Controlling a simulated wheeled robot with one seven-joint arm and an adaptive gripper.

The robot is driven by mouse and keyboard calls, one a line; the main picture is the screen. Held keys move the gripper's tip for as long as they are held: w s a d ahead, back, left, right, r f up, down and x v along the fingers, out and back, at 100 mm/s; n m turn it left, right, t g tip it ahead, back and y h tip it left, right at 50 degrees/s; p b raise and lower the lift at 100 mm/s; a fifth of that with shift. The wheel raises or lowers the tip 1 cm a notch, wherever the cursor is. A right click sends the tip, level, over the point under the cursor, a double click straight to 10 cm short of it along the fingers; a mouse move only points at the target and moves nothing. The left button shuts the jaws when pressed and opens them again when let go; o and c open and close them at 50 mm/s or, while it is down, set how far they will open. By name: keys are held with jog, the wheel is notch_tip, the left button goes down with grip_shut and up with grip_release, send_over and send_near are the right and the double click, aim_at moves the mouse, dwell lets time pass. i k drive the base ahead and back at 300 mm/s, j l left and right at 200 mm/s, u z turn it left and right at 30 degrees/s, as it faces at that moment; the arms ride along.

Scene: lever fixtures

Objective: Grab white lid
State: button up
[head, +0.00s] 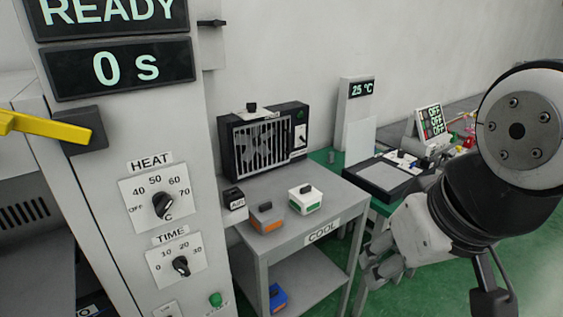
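A green band shows at the box's lower edge. My gripper (376,266) is to the right of the table, lower than the white lid in the picture and apart from it. Its fingers are partly hidden and small, so I cannot tell whether they are open or shut. Nothing is visible between them.
An orange-banded box (266,218) and a small AIR block (234,201) stand left of the white lid. A fan unit (263,142) stands behind. A blue box (278,297) is on the lower shelf. A control panel (170,210) with a yellow lever (42,128) fills the left.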

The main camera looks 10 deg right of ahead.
aim_at(305, 192)
jog(key=i+j+z, duration=0.15)
jog(key=i, duration=0.4)
jog(key=i+j+z, duration=0.15)
jog(key=i+j, duration=0.2)
jog(key=i, duration=0.15)
